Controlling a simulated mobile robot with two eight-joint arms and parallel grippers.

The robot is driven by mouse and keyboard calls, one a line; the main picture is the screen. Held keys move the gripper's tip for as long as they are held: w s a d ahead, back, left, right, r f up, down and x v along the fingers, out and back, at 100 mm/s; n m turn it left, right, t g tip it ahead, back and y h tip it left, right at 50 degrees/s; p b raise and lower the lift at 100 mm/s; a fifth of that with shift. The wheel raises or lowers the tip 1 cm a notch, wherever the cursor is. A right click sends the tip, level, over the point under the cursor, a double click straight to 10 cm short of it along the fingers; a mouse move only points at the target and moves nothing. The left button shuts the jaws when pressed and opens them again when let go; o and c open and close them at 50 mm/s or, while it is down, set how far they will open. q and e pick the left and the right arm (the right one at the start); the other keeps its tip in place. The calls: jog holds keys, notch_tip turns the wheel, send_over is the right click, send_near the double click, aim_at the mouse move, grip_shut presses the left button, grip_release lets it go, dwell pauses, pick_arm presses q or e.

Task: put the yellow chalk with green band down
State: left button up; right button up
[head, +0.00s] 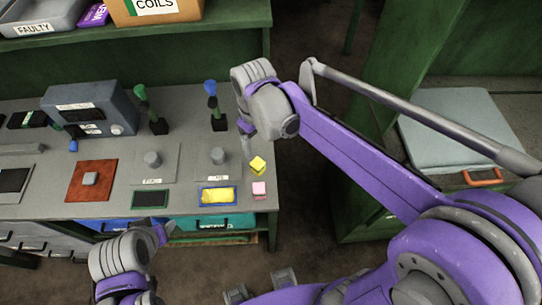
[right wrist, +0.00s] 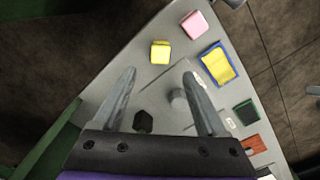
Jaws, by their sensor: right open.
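A small yellow block (head: 258,165), which I take to be the yellow chalk, rests on the grey bench near its right edge. I cannot make out a green band on it. It also shows in the right wrist view (right wrist: 160,52), just beyond the fingertips and roughly in line with the gap between them. My right gripper (right wrist: 160,73) is open and empty, apart from the block. In the head view my right gripper (head: 246,130) is mostly hidden by its wrist. My left gripper (head: 160,235) is low at the bench's front; its jaws are unclear.
A pink block (head: 259,188) sits close to the yellow one. A blue-rimmed tray (head: 203,204) with a yellow pad lies to the left. A grey knob (head: 218,156) and a blue-topped lever (head: 210,88) stand nearby. The bench's right edge is close.

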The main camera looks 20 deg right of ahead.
jog(key=s+d+f+m+t, duration=0.1)
jog(key=s+d+m+t, duration=0.1)
jog(key=s, duration=0.4)
jog(key=s+d+f+m+t, duration=0.2)
jog(key=s+d+m+t, duration=0.1)
jog(key=s, duration=0.4)
jog(key=shift+d+f+m, duration=0.3)
jog(key=shift+d, duration=0.35)
